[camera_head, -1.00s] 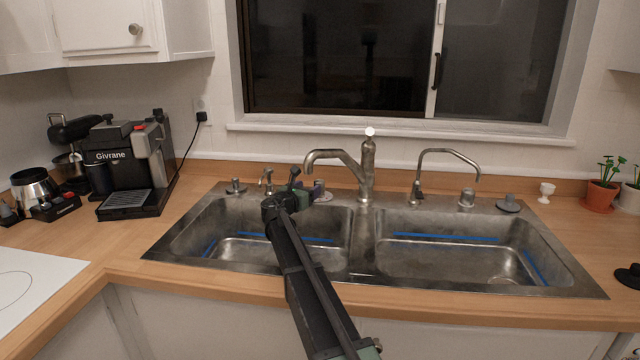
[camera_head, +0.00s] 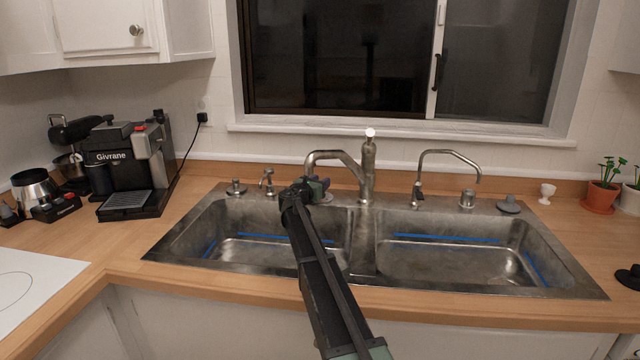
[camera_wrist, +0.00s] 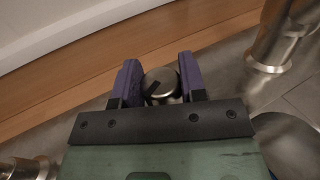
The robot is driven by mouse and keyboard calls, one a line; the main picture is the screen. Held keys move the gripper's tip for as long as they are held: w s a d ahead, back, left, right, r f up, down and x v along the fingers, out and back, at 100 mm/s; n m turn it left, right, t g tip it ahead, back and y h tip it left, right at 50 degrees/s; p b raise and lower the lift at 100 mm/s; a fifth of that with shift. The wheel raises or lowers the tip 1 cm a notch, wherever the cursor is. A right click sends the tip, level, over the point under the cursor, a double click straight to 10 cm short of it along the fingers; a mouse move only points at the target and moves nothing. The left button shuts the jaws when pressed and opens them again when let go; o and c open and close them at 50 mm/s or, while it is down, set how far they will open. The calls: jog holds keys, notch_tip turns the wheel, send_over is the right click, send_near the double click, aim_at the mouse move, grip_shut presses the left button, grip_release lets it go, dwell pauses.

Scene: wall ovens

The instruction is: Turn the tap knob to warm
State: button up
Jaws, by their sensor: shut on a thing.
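A round metal knob (camera_wrist: 160,82) with a dark mark on its top shows in the wrist view. It sits between the two purple fingers of my gripper (camera_wrist: 161,84), which are shut on it from both sides. In the head view, my gripper (camera_head: 318,185) is at the back rim of the sink, left of the large tap (camera_head: 367,170). My arm and gripper hide most of the knob there. The tap spout points left, and the tap's base (camera_wrist: 268,58) is right of the gripper in the wrist view.
The double metal sink (camera_head: 362,262) lies in the wooden counter. A thin curved spout (camera_head: 447,152) and a small cylinder (camera_head: 467,198) stand right of the tap. A small fitting (camera_head: 267,181) stands left of my gripper. A coffee machine (camera_head: 130,165) is at the left.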

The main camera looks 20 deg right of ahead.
jog(key=shift+s+n+t+y, duration=0.1)
jog(key=shift+n+t+y, duration=0.2)
jog(key=shift+t, duration=0.1)
jog(key=shift+n+t+y, duration=0.8)
jog(key=shift+t, duration=0.2)
jog(key=n+t+y, duration=0.2)
jog(key=y, duration=0.1)
jog(key=n+t+y, duration=0.2)
jog(key=n+y, duration=0.1)
jog(key=y, duration=0.1)
jog(key=n+y, duration=0.3)
jog(key=y, duration=0.2)
jog(key=n+y, duration=0.3)
jog(key=y, duration=0.1)
jog(key=shift+n+t+y, duration=0.3)
jog(key=shift+t+y, duration=0.1)
jog(key=o, duration=0.9)
